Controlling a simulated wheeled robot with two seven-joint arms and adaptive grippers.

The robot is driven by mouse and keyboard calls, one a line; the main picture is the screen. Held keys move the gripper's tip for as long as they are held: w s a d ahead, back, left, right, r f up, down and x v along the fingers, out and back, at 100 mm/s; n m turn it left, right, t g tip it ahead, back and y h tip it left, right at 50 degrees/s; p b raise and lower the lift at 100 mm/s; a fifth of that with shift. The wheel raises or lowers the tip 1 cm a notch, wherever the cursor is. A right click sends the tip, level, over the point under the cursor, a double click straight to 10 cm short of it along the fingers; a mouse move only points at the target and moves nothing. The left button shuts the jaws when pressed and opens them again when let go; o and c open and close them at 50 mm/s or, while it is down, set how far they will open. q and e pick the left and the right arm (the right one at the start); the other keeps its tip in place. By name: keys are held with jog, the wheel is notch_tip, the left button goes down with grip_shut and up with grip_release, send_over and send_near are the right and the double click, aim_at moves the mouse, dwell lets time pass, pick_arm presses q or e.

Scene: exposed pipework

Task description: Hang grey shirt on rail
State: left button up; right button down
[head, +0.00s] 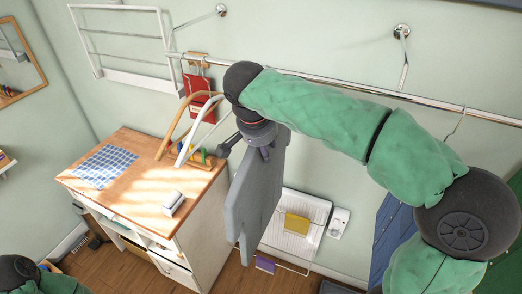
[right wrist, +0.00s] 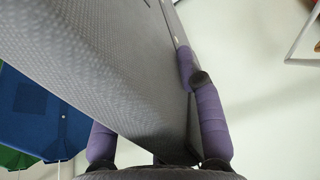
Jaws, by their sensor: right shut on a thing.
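The grey shirt (head: 255,195) hangs down, seen nearly edge-on, below my right gripper (head: 246,140). My right gripper is shut on it near its top. In the right wrist view the grey shirt (right wrist: 100,60) runs between the purple fingers of the gripper (right wrist: 152,135). The chrome rail (head: 325,80) runs along the wall behind my right arm. The shirt's top is in front of and below the rail; its hook is hidden, so I cannot tell whether it touches the rail. My left gripper is out of view.
A blue garment (head: 393,230) hangs at the right. A wood-topped cabinet (head: 130,185) stands left, with a blue checked cloth (head: 103,166). A white wall rack (head: 297,222) is low behind the shirt.

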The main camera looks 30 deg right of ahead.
jog(key=w+d+p, duration=0.1)
jog(key=w+d, duration=0.1)
jog(key=d, duration=0.1)
jog(key=w+d+p, duration=0.1)
jog(key=w+d, duration=0.2)
jog(key=shift+w+d+f, duration=0.2)
jog(key=shift+f+b, duration=0.95)
jog(key=shift+f, duration=0.25)
jog(key=c, duration=0.7)
grip_release()
jog(key=shift+a+f, duration=0.1)
